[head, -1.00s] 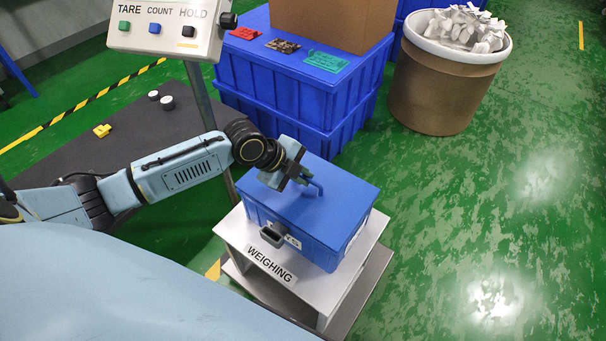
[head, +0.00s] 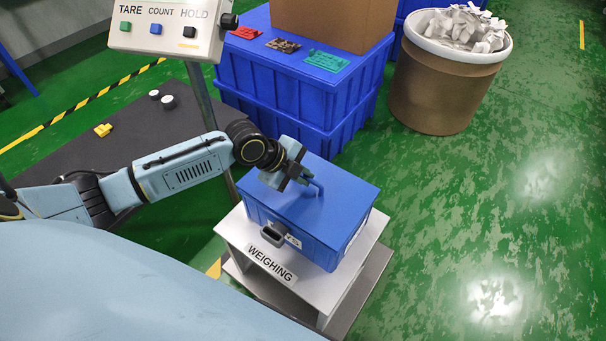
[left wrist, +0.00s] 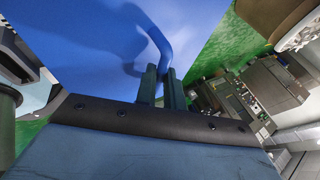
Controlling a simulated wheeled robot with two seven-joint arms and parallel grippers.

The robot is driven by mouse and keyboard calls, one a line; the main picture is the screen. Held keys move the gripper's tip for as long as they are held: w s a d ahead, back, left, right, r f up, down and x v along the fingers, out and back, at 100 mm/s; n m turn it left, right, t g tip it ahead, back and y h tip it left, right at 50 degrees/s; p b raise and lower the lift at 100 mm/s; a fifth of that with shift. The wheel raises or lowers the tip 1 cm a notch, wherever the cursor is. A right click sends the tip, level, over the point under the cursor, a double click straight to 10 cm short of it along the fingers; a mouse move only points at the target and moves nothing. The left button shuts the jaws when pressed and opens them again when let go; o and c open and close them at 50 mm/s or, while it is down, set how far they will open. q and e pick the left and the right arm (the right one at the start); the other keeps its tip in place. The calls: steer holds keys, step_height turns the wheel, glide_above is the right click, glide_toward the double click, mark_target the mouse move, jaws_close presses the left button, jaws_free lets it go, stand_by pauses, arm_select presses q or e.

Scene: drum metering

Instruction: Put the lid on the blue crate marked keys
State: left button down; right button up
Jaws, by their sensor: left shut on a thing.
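The blue crate (head: 338,247) stands on the weighing platform (head: 368,240), its front label partly hidden but ending in "YS". The blue lid (head: 345,195) lies on top of the crate and covers its opening; from here it looks flush or nearly so, and I cannot tell if it is fully seated. My left gripper (head: 303,180) is above the lid, shut on the lid's blue handle. In the left wrist view the gripper's fingers (left wrist: 160,88) close on the curved handle (left wrist: 150,35), with the lid's flat top (left wrist: 80,40) behind. My right gripper is not in view.
A control box (head: 170,28) on a post stands behind the platform at left. Stacked blue crates (head: 290,90) carry a cardboard box and small coloured parts. A brown bin (head: 440,90) of white scraps stands at back right. The green floor at right is clear.

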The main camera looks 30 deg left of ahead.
arm_select(q)
steer(key=shift+f, duration=0.45)
stand_by(1.0)
steer(key=c, duration=0.9)
jaws_free()
steer(key=shift+f, duration=0.1)
steer(key=shift+c, duration=0.2)
